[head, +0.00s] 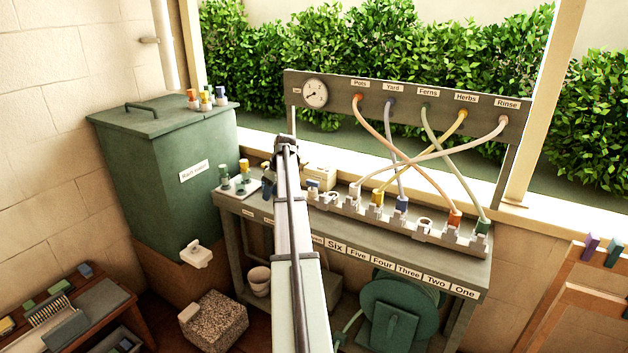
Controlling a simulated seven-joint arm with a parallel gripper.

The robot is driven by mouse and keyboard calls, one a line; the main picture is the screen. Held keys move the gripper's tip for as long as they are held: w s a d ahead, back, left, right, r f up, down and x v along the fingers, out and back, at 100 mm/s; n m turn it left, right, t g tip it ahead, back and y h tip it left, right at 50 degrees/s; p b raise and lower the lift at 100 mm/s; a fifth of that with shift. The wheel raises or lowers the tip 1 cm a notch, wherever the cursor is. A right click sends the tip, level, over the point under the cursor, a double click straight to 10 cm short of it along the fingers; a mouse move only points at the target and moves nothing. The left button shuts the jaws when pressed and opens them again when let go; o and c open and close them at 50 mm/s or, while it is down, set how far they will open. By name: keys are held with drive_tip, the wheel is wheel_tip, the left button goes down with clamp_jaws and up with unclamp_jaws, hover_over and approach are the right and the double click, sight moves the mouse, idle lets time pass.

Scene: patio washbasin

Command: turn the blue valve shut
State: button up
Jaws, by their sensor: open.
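A blue fitting (401,203) sits in the grey rack along the bench, at the lower end of the violet-blue hose (393,150) that runs up to the Yard label. It is the clearest blue piece in the rack; whether its valve is open or shut is too small to tell. A smaller blue piece (314,184) shows at the rack's left end, just right of my arm. My gripper (268,188) is at the far end of my arm, over the left part of the bench, well left of the blue fitting. It is open and looks empty. My arm hides part of the bench.
Yellow (377,197), orange (455,219) and green (483,227) fittings share the rack, their hoses crossing below the gauge board (440,108). Small bottles (225,176) stand left of my gripper. A green rain-water bin (165,150) stands left; a hose reel (398,310) is below.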

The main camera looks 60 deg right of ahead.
drive_tip(key=t, duration=0.1)
approach(313, 181)
drive_tip(key=shift+h, duration=0.4)
drive_tip(key=x, duration=0.8)
drive_tip(key=shift+w+a+f, duration=0.15)
drive_tip(key=shift+a+f, duration=0.1)
drive_tip(key=shift+a, duration=0.15)
clamp_jaws()
